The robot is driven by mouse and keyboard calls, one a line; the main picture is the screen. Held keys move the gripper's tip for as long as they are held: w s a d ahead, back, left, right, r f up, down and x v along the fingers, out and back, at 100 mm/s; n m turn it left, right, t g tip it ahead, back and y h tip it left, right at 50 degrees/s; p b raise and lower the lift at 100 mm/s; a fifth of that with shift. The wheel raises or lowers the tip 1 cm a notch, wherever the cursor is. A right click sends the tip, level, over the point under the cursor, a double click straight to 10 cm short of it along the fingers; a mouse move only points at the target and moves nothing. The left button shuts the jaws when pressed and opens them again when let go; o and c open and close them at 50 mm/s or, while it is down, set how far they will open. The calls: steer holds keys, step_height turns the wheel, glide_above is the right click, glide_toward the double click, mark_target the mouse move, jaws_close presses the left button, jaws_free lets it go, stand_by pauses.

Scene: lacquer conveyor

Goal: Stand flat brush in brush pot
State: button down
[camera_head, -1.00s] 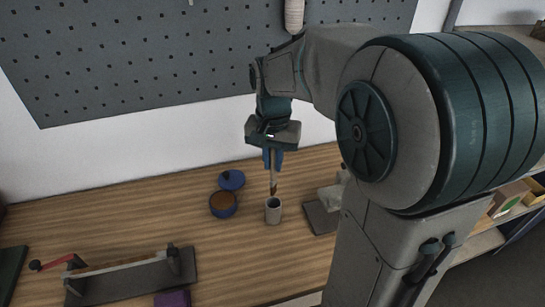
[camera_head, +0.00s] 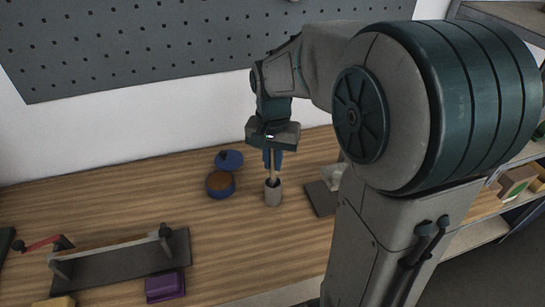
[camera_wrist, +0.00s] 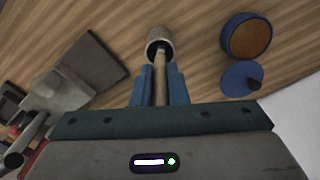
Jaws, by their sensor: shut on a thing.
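The brush pot (camera_head: 272,196) is a small grey cylinder standing upright on the wooden bench; it also shows in the wrist view (camera_wrist: 159,36). My gripper (camera_head: 272,158) is directly above the pot, pointing down. It is shut on the flat brush (camera_head: 272,168), whose pale wooden handle (camera_wrist: 160,80) shows between the blue fingers in the wrist view. The brush is about upright, and its lower end is inside the pot's mouth. The brush's lower tip is hidden by the pot wall, so I cannot tell whether it touches the bottom.
A blue tin with brown contents (camera_head: 220,184) and its blue lid (camera_head: 229,160) lie left of the pot. A dark slab (camera_head: 322,198) lies to the right. A dark rack (camera_head: 120,262) and a purple block (camera_head: 165,287) are at front left. Bare bench lies between.

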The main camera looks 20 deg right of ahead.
steer(key=shift+f, duration=0.45)
steer(key=c, duration=1.3)
jaws_free()
steer(key=shift+c, duration=0.2)
steer(key=shift+r, duration=0.1)
step_height(320, 180, up, 14)
steer(key=shift+f, duration=0.15)
steer(key=s+f+n+t, duration=0.3)
steer(key=s+f+n, duration=0.3)
steer(key=s+f, duration=0.6)
steer(key=shift+s, duration=0.9)
